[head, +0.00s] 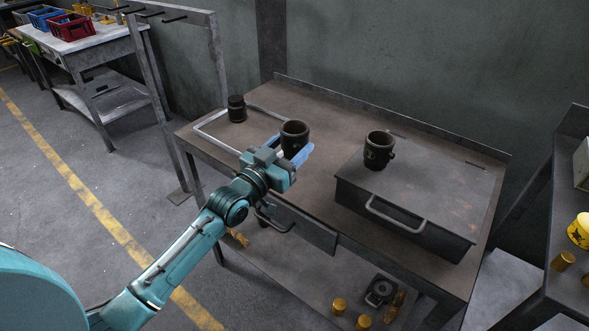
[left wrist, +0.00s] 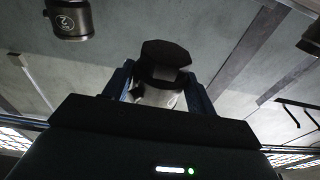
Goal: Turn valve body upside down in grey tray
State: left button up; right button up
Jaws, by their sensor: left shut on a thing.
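My left gripper (head: 290,150) is shut on a dark valve body (head: 294,132), its blue fingers on either side. The held body shows an open round mouth facing up in the head view. It is at the right side of the grey tray (head: 208,137), a light grey outline on the table; I cannot tell whether it touches the table. In the left wrist view the held valve body (left wrist: 163,68) sits between the fingers, its lower part in shadow. My right gripper is not in view.
Another dark body (head: 237,108) stands at the tray's far left corner. A third (head: 379,150), mouth up, stands on a dark handled box (head: 440,205) at the right. The table (head: 300,95) is bare behind the held body. A shelf with brass parts lies below.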

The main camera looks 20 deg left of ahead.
aim_at(286, 138)
pick_arm(q)
notch_tip(286, 138, up, 4)
jog(key=shift+f+p, duration=0.25)
jog(key=shift+p, duration=0.95)
jog(key=shift+r+p, duration=1.5)
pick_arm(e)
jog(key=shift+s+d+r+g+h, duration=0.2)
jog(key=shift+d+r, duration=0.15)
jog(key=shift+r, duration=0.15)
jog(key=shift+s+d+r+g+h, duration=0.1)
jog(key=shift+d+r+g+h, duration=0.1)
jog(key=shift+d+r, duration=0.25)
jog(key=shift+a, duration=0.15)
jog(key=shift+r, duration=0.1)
